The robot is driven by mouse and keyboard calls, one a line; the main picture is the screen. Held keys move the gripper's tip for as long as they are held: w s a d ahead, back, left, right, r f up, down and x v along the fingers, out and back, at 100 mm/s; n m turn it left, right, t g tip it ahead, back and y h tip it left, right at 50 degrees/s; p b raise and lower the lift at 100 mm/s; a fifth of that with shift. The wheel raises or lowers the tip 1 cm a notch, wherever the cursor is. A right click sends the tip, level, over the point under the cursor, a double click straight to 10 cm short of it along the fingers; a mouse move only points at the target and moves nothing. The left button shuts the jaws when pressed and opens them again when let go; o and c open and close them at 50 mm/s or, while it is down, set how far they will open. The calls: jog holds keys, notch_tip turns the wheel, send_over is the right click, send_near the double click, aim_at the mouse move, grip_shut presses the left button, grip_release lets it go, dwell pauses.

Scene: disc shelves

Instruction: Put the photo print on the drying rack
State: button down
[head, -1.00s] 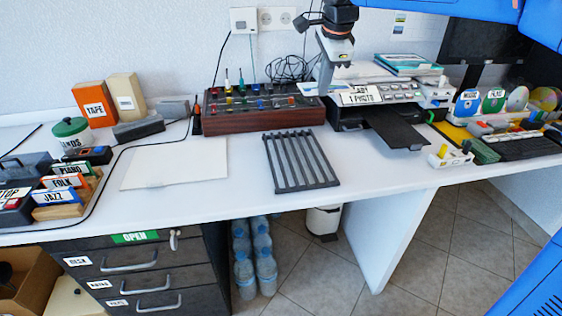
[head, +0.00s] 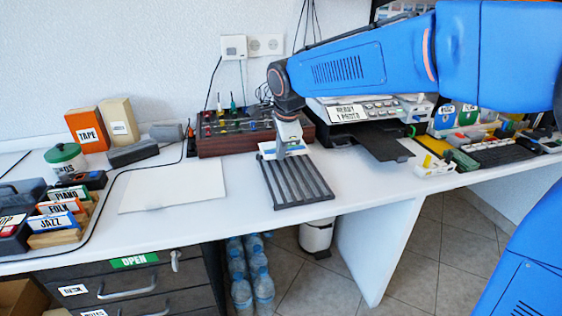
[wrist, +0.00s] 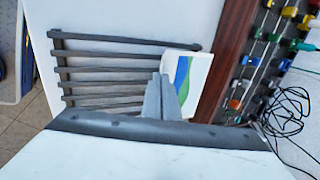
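The photo print (wrist: 197,82), a small white-edged card with blue and green, is at the tips of my gripper (wrist: 165,98) in the wrist view. The fingers are close together and cover part of it. In the head view my gripper (head: 286,152) holds the photo print (head: 268,150) over the far end of the drying rack, apparently just above the bars. The drying rack (head: 297,186) is a dark slatted frame lying on the white desk. Its bars also show in the wrist view (wrist: 100,72). The exact gap between print and rack is unclear.
A wooden-sided mixer box (head: 225,140) with coloured knobs stands just behind the rack. The black printer (head: 375,137) with its tray out stands to the right. A white sheet or board (head: 172,187) lies to the left. Bare desk is in front of the rack.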

aim_at(280, 169)
jog(key=shift+f, duration=1.75)
jog(key=shift+f, duration=0.15)
jog(key=c, duration=2.3)
grip_release()
